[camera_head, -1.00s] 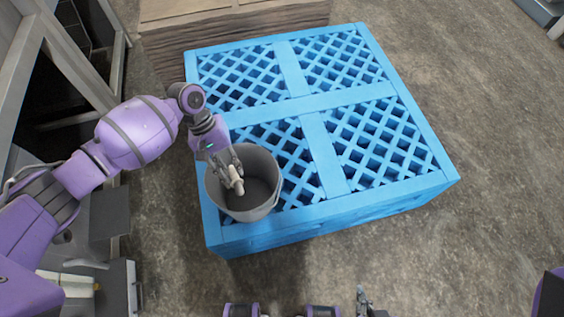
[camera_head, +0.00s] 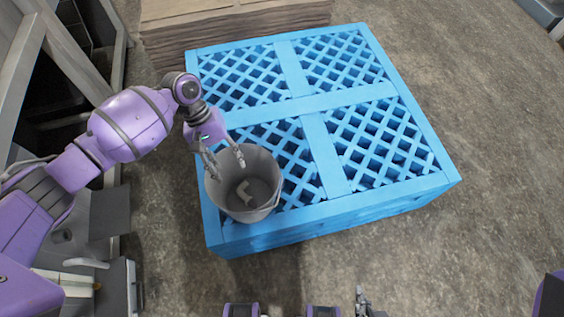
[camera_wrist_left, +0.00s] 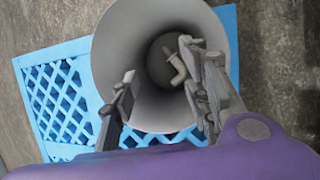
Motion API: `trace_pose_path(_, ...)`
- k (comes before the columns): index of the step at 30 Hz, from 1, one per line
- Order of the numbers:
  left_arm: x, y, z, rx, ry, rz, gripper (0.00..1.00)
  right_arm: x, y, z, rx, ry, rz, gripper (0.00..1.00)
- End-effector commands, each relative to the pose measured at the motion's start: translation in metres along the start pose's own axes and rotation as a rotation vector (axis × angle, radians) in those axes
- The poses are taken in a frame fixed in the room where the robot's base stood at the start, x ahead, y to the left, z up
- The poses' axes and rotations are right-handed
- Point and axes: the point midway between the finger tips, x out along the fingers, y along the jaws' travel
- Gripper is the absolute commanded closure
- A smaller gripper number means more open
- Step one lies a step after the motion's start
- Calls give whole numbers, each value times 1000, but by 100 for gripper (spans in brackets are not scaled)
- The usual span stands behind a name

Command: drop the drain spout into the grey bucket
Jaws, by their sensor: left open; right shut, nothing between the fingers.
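The grey bucket (camera_head: 266,206) stands upright on the near left corner of the blue pallet. The drain spout (camera_head: 244,190), a small light bent piece, lies inside on the bucket's floor. My left gripper (camera_head: 226,168) is open and empty above the bucket's far rim. In the left wrist view, the fingers of my left gripper (camera_wrist_left: 158,65) are spread over the mouth of the bucket (camera_wrist_left: 120,45). The drain spout (camera_wrist_left: 175,66) shows inside, partly behind one finger. My right gripper (camera_head: 363,300) shows partly at the bottom edge, shut and empty, away from the bucket.
The blue lattice pallet (camera_head: 320,148) is bare apart from the bucket. A stack of brown boards (camera_head: 220,25) stands behind it. Grey machinery (camera_head: 110,222) is at the left, under my left arm.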

Motion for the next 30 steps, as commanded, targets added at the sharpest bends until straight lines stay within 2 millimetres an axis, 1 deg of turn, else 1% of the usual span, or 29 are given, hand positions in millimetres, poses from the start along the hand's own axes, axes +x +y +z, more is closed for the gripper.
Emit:
trace_pose_path(1,-13,0,-1,-1,4,1,57,0,0,0,-1,0,0,100)
trace_pose_path(6,-50,0,-1,-1,4,0,57,0,1,0,-1,1,1,100)
trace_pose_path(9,-69,0,-1,0,3,0,57,0,1,-1,-1,1,1,100)
trace_pose_path(12,-83,0,-1,0,3,1,57,0,1,-1,-1,1,1,100)
trace_pose_path(15,-91,0,0,-1,1,1,57,0,1,-1,-1,1,1,100)
trace_pose_path(18,-94,0,0,-1,0,0,57,0,1,-1,-1,1,1,100)
trace_pose_path(30,-95,0,0,-1,0,0,57,0,1,-1,-2,1,2,100)
